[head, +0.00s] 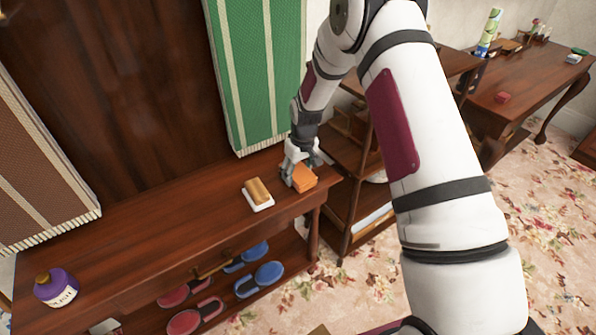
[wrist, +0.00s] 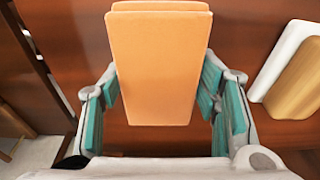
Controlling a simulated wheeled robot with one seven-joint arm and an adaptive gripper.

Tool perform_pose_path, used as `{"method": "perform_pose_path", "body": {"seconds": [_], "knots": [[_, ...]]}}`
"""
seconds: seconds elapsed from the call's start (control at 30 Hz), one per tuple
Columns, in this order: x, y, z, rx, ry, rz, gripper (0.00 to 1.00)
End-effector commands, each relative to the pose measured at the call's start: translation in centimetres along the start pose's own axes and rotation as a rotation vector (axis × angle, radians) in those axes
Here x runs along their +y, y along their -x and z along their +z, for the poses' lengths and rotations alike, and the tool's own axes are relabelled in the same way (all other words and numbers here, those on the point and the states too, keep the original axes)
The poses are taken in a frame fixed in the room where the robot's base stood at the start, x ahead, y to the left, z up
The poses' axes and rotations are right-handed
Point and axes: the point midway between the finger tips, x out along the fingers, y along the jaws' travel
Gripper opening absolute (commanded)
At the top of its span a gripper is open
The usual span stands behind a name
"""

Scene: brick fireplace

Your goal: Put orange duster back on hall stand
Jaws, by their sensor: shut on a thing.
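The orange duster (head: 305,176) is a block at the right end of the dark wooden hall stand's top (head: 150,242). My gripper (head: 296,178) reaches down over it and is shut on it. In the wrist view the orange duster (wrist: 160,65) lies between the teal-padded fingers of my gripper (wrist: 162,100), with the wood top behind it. The duster looks to be at or just above the top; I cannot tell whether it touches.
A tan and white brush (head: 258,194) lies left of the duster. A purple bottle (head: 56,288) stands at the far left. Slippers (head: 260,279) sit on the lower shelf. A wooden shelf unit (head: 350,190) stands close on the right. The top between brush and bottle is clear.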

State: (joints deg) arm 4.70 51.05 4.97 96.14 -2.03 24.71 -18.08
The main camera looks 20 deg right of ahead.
Motion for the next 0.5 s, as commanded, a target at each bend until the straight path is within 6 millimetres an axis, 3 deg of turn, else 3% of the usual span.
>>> {"method": "perform_pose_path", "body": {"seconds": [0.03, 0.07, 0.13, 0.5], "knots": [[0.01, -0.26, 0.04, -0.001, 0.000, 0.000, 0.30], [0.00, -0.28, 0.06, -0.001, 0.000, 0.000, 0.58], [0.00, -0.21, 0.06, -0.001, 0.000, 0.000, 0.74], [0.00, -0.02, 0.03, 0.000, 0.000, 0.000, 0.76]]}}
